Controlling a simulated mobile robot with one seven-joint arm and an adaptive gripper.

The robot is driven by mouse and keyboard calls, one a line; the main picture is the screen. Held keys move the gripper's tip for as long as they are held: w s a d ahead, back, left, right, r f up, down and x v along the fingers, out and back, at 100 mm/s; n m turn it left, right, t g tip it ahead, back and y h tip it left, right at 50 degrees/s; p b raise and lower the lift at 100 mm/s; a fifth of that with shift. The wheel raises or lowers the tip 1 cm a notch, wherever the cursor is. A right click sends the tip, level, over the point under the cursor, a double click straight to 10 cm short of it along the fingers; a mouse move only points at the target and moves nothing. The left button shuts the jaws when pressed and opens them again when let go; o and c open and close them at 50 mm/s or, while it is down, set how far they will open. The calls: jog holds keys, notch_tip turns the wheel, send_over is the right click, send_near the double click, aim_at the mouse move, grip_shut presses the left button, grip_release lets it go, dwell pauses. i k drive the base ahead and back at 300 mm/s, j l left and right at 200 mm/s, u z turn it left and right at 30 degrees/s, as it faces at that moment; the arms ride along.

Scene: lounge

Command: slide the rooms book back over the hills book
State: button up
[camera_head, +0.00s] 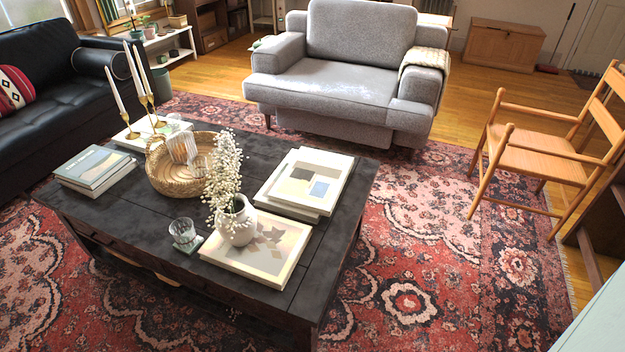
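At the left is a stack with a grey-green cover (92,164) on top. At the right, a pale book with beige and blue blocks on its cover (308,182) lies on other pale books (287,208), which stick out at its left and front edges. A book with a leaf-like pattern (270,254) lies at the front, with a vase on it. I cannot tell which are the rooms book and the hills book. My gripper is not in view.
On the table are a white vase with tall blossoms (237,225), a glass (184,232), a woven basket (170,182) and candlesticks (154,116). A grey armchair (340,88) stands behind, a wooden chair (540,163) at right. Patterned rug (420,255) lies open right of the table.

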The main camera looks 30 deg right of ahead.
aim_at(314, 181)
jog(key=i+l, duration=0.1)
jog(key=l, duration=0.25)
jog(key=i+l, duration=0.1)
jog(key=l, duration=0.3)
jog(key=i+l, duration=0.1)
jog(key=l, duration=0.25)
jog(key=i+l, duration=0.15)
jog(key=l, duration=0.25)
jog(key=i+l, duration=0.1)
jog(key=l, duration=0.25)
jog(key=l+z, duration=0.05)
